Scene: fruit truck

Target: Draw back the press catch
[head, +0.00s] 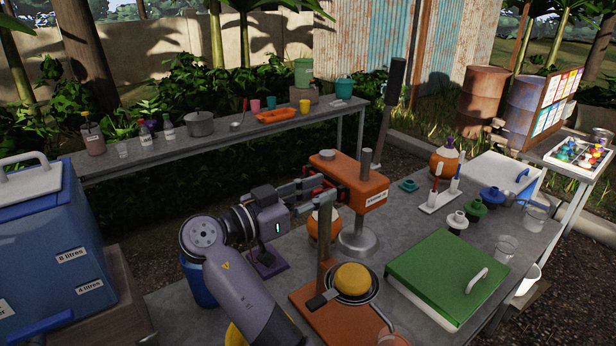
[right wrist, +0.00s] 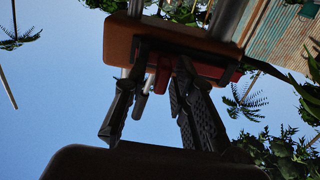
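The press is an orange block (head: 350,184) with a label, on a grey post with a round metal foot (head: 357,242). A red part (right wrist: 164,76), apparently the catch, is at the block's near side in the right wrist view, with a bright metal pin (right wrist: 150,82) beside it. My right gripper (head: 318,191) is at the block's left side. In the right wrist view its two dark fingers (right wrist: 163,70) stand apart, on either side of the red part. Whether they touch it I cannot tell. My left gripper is not in view.
A brown stand (head: 326,240) and a pan (head: 350,288) with a yellow sponge-like round are just in front of the press. A blue cooler (head: 45,245) is at left.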

